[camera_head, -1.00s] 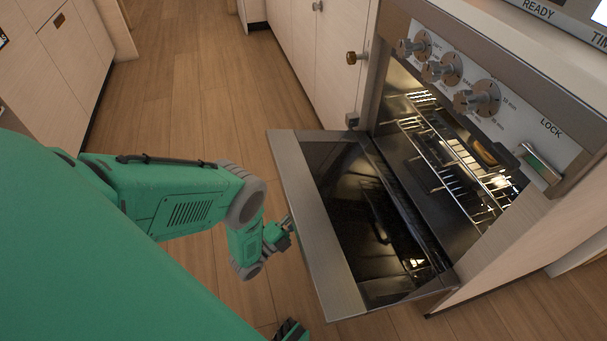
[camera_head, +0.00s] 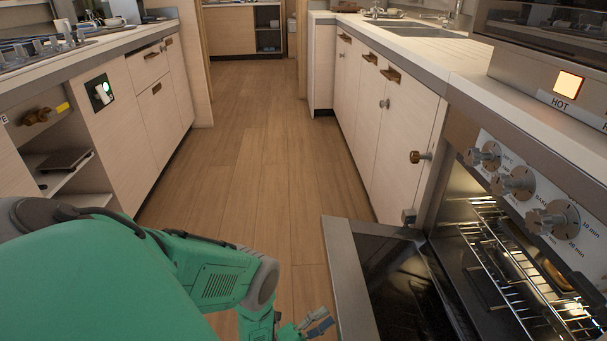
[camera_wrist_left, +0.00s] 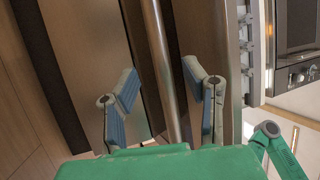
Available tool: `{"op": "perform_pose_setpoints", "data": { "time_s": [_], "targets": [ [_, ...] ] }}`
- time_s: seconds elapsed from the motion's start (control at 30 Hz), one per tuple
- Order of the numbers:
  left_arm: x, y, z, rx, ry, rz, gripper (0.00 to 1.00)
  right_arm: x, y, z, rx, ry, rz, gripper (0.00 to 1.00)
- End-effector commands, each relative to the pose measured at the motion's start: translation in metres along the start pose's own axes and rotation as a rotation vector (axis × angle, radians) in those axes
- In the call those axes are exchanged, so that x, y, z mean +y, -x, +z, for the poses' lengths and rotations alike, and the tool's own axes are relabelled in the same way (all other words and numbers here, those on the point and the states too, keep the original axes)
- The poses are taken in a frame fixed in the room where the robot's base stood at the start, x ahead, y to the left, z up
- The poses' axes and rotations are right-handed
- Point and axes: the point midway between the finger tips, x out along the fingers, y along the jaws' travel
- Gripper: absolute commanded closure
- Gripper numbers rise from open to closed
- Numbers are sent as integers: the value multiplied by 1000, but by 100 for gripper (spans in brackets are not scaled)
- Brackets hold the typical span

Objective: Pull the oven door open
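The oven door (camera_head: 349,280) hangs folded down and open at the lower right of the head view, with its glass inner side up. Its lower part is cut off by the frame. My left gripper (camera_head: 318,322) is just left of the door's outer edge, with its blue fingers apart. In the left wrist view a metal bar (camera_wrist_left: 165,70), which looks like the door handle, runs through the gap between the fingers (camera_wrist_left: 163,88). The fingers look clear of the bar. My right gripper does not show clearly.
The oven cavity holds a wire rack (camera_head: 515,270). Knobs (camera_head: 513,182) line the oven front, under a lit HOT panel (camera_head: 567,85). Cabinets (camera_head: 375,110) run along the right and a counter with a hob (camera_head: 45,50) along the left. The wooden floor (camera_head: 255,130) between is clear.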

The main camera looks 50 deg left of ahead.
Motion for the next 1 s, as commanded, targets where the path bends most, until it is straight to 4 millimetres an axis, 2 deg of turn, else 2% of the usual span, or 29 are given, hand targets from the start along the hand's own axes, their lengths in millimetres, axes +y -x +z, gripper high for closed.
{"op": "perform_pose_setpoints", "data": {
  "time_s": [0.03,0.2,0.4,1.0],
  "targets": [
    [0,14,3,-8,-3,2,61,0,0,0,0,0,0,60],
    [1,46,4,-5,-2,1,61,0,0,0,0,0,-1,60],
    [1,66,3,-4,-3,0,61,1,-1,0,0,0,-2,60],
    [1,69,4,-3,0,-1,61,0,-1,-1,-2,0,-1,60]
  ]
}}
